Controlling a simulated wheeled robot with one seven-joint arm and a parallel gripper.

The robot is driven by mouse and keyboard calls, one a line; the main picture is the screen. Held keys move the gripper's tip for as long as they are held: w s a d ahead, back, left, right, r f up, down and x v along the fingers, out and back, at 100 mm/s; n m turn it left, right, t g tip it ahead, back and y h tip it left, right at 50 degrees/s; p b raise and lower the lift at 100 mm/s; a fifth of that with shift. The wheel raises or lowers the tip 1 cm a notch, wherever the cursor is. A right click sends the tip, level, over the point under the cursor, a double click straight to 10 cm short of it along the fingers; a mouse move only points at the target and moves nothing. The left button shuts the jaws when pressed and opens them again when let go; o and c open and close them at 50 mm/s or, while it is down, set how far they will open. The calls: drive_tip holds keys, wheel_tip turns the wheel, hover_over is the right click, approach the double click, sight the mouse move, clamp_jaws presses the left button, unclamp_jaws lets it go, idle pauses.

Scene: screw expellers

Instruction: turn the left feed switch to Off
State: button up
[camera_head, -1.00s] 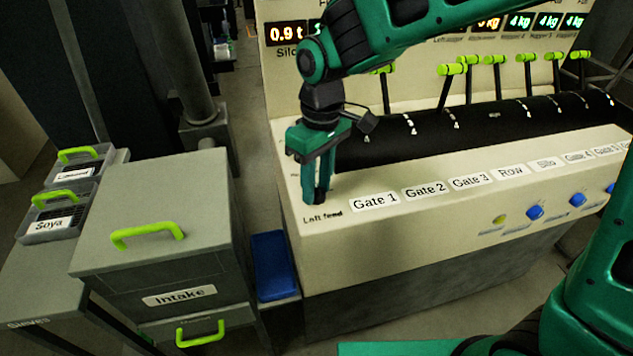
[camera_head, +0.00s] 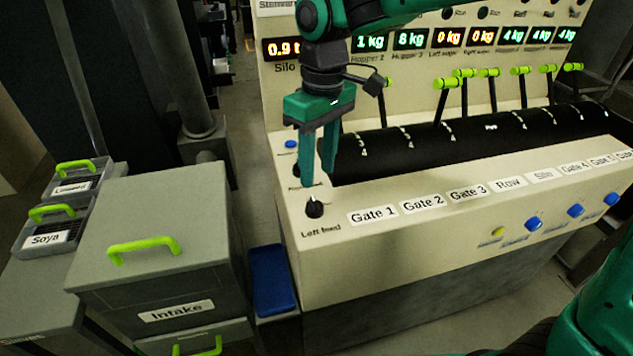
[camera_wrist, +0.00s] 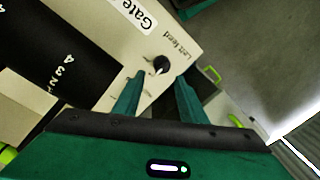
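The left feed switch (camera_head: 314,209) is a small black knob with a white pointer mark, at the left end of the cream console above the printed words "Left feed". It also shows in the wrist view (camera_wrist: 161,64), with its white mark visible. My gripper (camera_head: 318,180) is open, its two green fingers pointing down above and slightly behind the knob. In the wrist view my gripper (camera_wrist: 155,88) has a gap between the fingertips, and the knob lies just beyond them, not held. The printed words around the knob are too small to read surely.
The console (camera_head: 420,245) has several white labels, blue knobs (camera_head: 534,224) and green-tipped levers (camera_head: 446,84) to the right. The grey Intake cabinet (camera_head: 160,240) stands at the left.

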drive_tip(key=shift+w+r, duration=0.1)
drive_tip(key=shift+r, duration=1.15)
drive_tip(key=shift+d, duration=0.1)
drive_tip(key=s+d+f+m, duration=0.15)
drive_tip(key=d+m, duration=0.55)
drive_tip(key=d, duration=1.6)
drive_tip(key=s+d+f+m, duration=0.2)
drive_tip(key=s+d+m, duration=0.2)
drive_tip(key=s+d, duration=0.4)
drive_tip(key=s+d+f+m, duration=0.3)
drive_tip(key=s+d+m, duration=0.2)
drive_tip(key=s+d, duration=0.4)
drive_tip(key=shift+s+d+f+t, duration=0.15)
drive_tip(key=shift+s+f+t, duration=0.15)
drive_tip(key=shift+s, duration=0.15)
